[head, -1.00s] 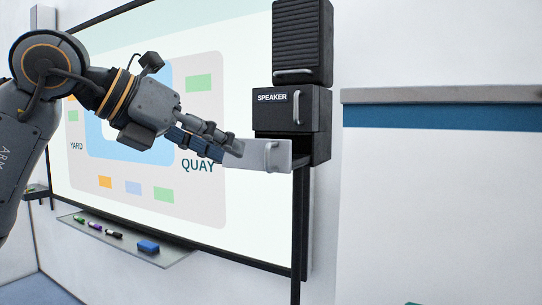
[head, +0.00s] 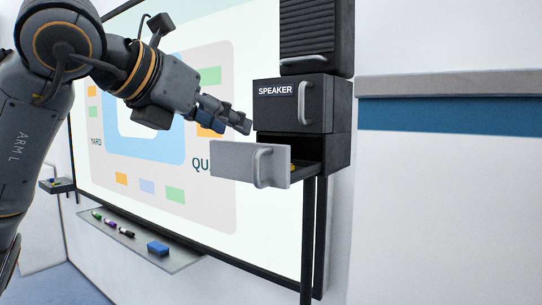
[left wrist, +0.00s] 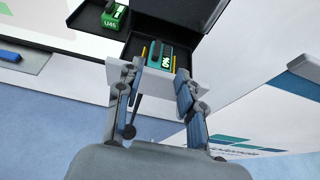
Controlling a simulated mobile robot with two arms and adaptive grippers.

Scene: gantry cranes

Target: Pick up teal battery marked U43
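In the left wrist view, a teal battery (left wrist: 159,58) with a white label sits in the open drawer; its marking is too small to read surely. Yellow strips stand on both sides of it. The drawer's pale front (head: 232,162) hangs out under the speaker box in the head view, where the battery itself is hidden. My left gripper (head: 243,124) is just above and behind the drawer front in that view. In the left wrist view its two fingers (left wrist: 156,82) are apart, one on each side of the battery in the picture, with nothing between them. My right gripper is not in view.
A black speaker box (head: 291,104) with a handle is directly above the drawer. A green battery (left wrist: 114,17) with a label like U46 sits on a dark surface. A whiteboard (head: 215,85) with a pen tray (head: 150,247) is behind my left arm.

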